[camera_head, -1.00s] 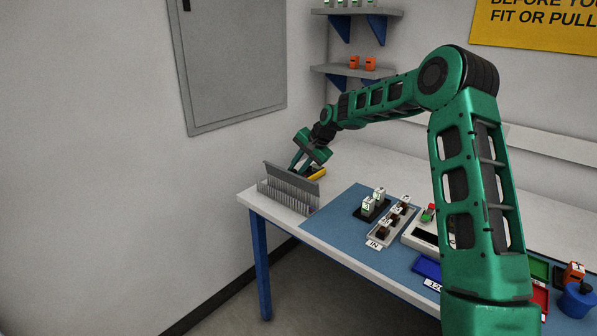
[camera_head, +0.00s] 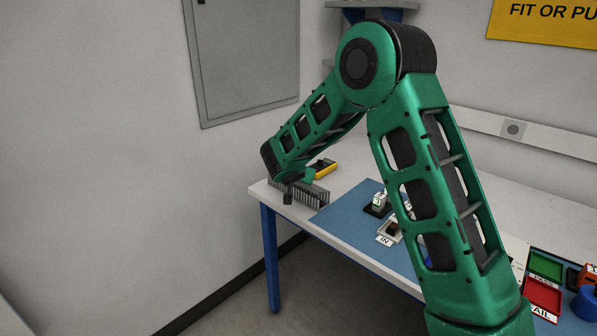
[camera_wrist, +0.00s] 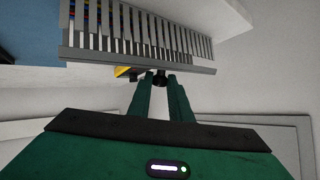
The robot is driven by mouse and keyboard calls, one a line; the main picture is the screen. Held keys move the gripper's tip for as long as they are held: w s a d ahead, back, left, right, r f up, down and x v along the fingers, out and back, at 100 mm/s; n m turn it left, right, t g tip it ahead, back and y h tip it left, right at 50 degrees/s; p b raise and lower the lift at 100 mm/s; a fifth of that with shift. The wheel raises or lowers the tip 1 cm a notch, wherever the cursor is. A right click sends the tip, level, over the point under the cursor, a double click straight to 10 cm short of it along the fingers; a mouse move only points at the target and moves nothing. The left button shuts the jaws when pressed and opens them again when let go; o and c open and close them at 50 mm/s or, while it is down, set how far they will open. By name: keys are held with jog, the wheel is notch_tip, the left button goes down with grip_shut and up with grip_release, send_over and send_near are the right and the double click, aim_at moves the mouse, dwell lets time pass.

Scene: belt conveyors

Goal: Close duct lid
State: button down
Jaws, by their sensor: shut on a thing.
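The grey slotted wiring duct (camera_head: 312,195) sits at the left end of the bench, partly hidden by my arm. In the wrist view its comb-like side (camera_wrist: 130,35) shows, with coloured wires (camera_wrist: 91,18) behind the slots at the left. A plain grey strip (camera_wrist: 110,60) runs along the comb's lower edge in that view. My gripper (camera_wrist: 160,80) is shut on a small dark piece at this strip. I cannot tell whether that piece belongs to the lid. The lid no longer shows standing upright, and its exact position is unclear.
A yellow object (camera_head: 323,168) lies behind the duct. A blue mat (camera_head: 345,215) to the right carries a dark holder (camera_head: 377,209) and other parts, partly behind my arm. Green (camera_head: 545,266) and red (camera_head: 542,295) trays are at the far right. The wall stands left of the bench.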

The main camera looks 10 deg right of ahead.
jog(key=shift+s+a+f+n+t+h, duration=0.2)
jog(key=shift+a+f+n+t+h, duration=0.15)
jog(key=shift+f+t+h, duration=0.15)
jog(key=shift+s+a+f+n+t+h, duration=0.25)
jog(key=shift+a+f+t+h, duration=0.15)
jog(key=shift+f+t, duration=0.2)
jog(key=shift+f+n+t+h, duration=0.4)
jog(key=shift+f+t+h, duration=0.1)
jog(key=shift+t, duration=0.1)
jog(key=shift+a, duration=0.1)
jog(key=c, duration=1.6)
grip_release()
jog(key=v, duration=1)
jog(key=shift+s+a, duration=0.1)
jog(key=shift+s, duration=0.2)
jog(key=shift+r, duration=0.1)
